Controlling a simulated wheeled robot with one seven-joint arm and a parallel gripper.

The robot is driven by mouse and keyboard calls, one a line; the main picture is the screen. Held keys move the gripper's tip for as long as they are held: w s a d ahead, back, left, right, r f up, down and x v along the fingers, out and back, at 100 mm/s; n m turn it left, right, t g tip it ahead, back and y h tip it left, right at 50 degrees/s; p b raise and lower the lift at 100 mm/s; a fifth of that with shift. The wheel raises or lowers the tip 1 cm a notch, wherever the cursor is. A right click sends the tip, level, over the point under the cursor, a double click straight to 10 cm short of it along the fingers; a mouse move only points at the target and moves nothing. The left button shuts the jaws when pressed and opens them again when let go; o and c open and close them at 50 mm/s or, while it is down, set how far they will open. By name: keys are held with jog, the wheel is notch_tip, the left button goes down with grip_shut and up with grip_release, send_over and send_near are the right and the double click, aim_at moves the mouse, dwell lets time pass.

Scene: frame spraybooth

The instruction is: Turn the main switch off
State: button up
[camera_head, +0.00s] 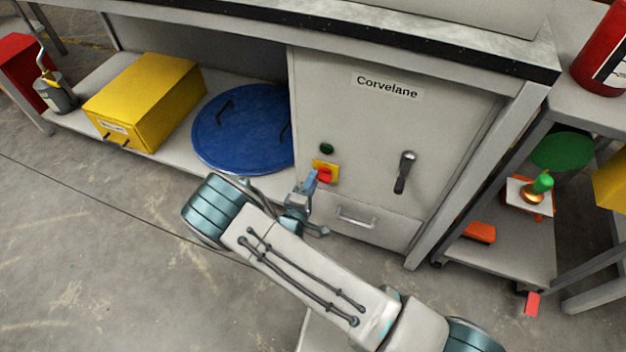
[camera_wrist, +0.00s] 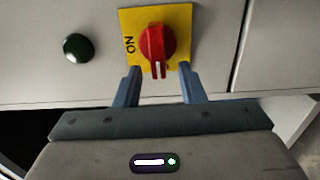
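The main switch is a red rotary knob (camera_wrist: 156,44) on a yellow plate (camera_wrist: 182,16) with the label ON at its left in the wrist view. The knob's white mark points down in that view, toward my gripper. The head view also shows the red knob (camera_head: 324,175), on the front of the grey Corvelane cabinet (camera_head: 345,120). My gripper (camera_wrist: 159,69) is open, its two blue fingers apart, one to each side of the knob's lower end. Nothing is held between them. I cannot tell whether the fingertips touch the plate.
A dark green round button (camera_wrist: 78,47) is left of the switch. A dark lever handle (camera_head: 404,172) and a drawer handle (camera_head: 355,217) are on the cabinet. A blue round lid (camera_head: 240,130) and yellow box (camera_head: 145,95) are on the shelf at left. A cart (camera_head: 505,255) stands right.

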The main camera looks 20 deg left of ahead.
jog(key=s+p, duration=0.2)
jog(key=s, duration=1)
jog(key=shift+s+a, duration=0.35)
jog(key=shift+a, duration=0.1)
